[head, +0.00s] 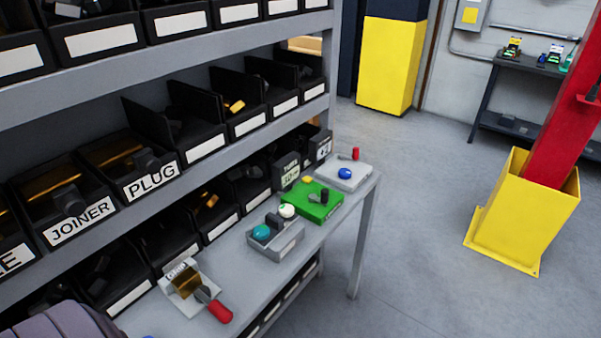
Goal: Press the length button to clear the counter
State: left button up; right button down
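Several pieces of equipment stand on the grey bench at the shelf's foot. A blue round button (345,173) sits on a pale grey plate at the bench's far end, with a small red-handled part behind it. A teal round button (261,232) sits on a grey box (277,249) nearer to me, beside a white round knob (287,211). A small dark box with a lit display (290,176) stands behind the green block; its digits are too small to read surely. I cannot tell which button is the length button. Neither gripper is in view.
A green block (322,212) with dark fittings lies between the two buttons. A red-handled tool (220,311) rests in a pale holder at the near end. Shelves of black bins (150,183) rise at the left. A yellow post guard (521,217) stands at right; open floor lies between.

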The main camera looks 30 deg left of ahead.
aim_at(306, 179)
jog(key=l+u, duration=0.25)
jog(key=u, duration=0.2)
jog(key=k+l+u, duration=0.1)
jog(key=l+u, duration=0.15)
jog(key=u, duration=0.2)
jog(key=k+l+u, duration=0.1)
jog(key=u, duration=0.35)
jog(key=l, duration=0.1)
